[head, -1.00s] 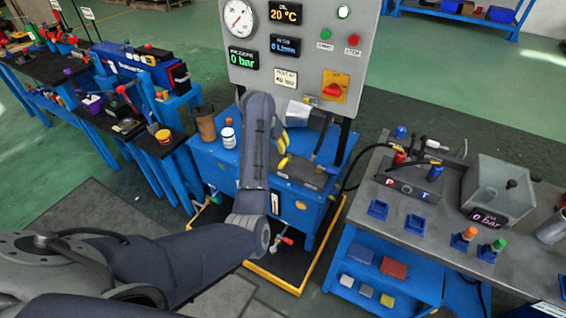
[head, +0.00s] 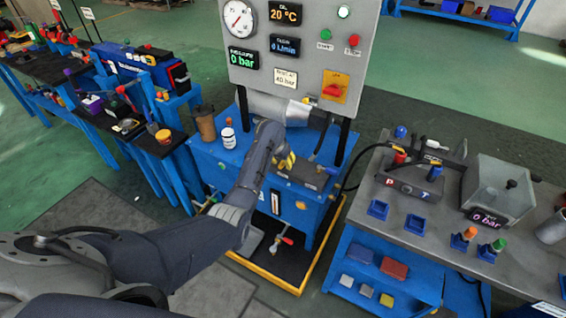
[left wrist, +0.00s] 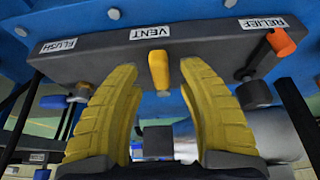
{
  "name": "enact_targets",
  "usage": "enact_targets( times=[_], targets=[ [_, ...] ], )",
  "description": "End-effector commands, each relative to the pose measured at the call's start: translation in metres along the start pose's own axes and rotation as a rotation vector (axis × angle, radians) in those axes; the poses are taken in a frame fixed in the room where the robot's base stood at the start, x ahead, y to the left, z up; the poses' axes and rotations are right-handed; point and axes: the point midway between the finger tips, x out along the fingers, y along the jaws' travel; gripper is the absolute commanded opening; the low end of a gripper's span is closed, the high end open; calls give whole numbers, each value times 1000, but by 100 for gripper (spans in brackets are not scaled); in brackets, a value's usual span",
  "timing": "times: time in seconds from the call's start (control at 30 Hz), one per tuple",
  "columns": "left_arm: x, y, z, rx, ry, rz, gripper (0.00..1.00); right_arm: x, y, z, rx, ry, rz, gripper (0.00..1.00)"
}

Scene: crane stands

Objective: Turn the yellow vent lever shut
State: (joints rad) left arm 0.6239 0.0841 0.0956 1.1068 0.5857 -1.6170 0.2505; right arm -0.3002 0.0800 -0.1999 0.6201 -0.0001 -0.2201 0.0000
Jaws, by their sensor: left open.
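The yellow vent lever (left wrist: 159,70) hangs from the dark valve block (left wrist: 95,55) under the VENT label in the left wrist view, pointing down in the picture. My left gripper (left wrist: 159,66) is open, with one yellow ribbed finger on each side of the lever and a visible gap to each. In the head view the left gripper (head: 285,162) is at the blue stand (head: 240,180), in front of the valve block (head: 308,174). The lever cannot be made out there. My right gripper is not in view.
An orange lever (left wrist: 281,42) sits by the RELIEF label, to the right of the vent lever. A FLUSH label (left wrist: 57,46) is on the left. The gauge panel (head: 290,50) rises behind the stand. A white jar (head: 228,138) stands left of my arm.

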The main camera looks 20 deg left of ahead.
Motion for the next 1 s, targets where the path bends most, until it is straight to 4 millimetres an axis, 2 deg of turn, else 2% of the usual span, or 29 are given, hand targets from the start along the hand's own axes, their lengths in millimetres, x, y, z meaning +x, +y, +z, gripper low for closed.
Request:
enact_targets(
  times=[0.2, 0.57, 0.9, 1.0],
  targets=[
    [8, -1, 0, 0, 0, -2, 40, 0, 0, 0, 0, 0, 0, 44],
    [9, -1, 0, 1, 0, -2, 41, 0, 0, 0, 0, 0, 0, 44],
    [9, -1, 0, 0, 0, -2, 2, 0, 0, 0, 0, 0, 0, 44],
    [9, 0, 0, 0, 0, -1, 0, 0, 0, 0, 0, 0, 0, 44]
  ],
)
